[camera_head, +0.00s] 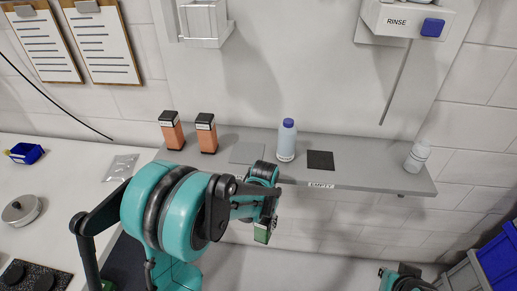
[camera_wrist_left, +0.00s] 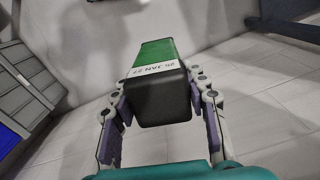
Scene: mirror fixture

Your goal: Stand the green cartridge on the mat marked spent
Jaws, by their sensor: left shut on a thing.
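My left gripper (camera_wrist_left: 160,105) is shut on the green cartridge (camera_wrist_left: 157,58), with its fingers on both sides of the black cap end. The cap faces the wrist camera, and a white date label shows beside it. In the head view the cartridge (camera_head: 262,233) hangs from my left gripper (camera_head: 262,215), in front of and below the shelf edge, apart from the shelf. A grey mat (camera_head: 246,153) and a dark mat (camera_head: 320,160) lie bare on the shelf. The small label below the dark mat seems to read EMPTY. My arm may hide a label under the grey mat.
A blue-capped bottle (camera_head: 286,142) stands between the mats. Two orange cartridges (camera_head: 172,134) (camera_head: 206,137) stand at the shelf's left, and a clear bottle (camera_head: 416,157) at its right. A RINSE dispenser (camera_head: 397,20) hangs above. Blue and grey bins (camera_head: 497,258) stand lower right.

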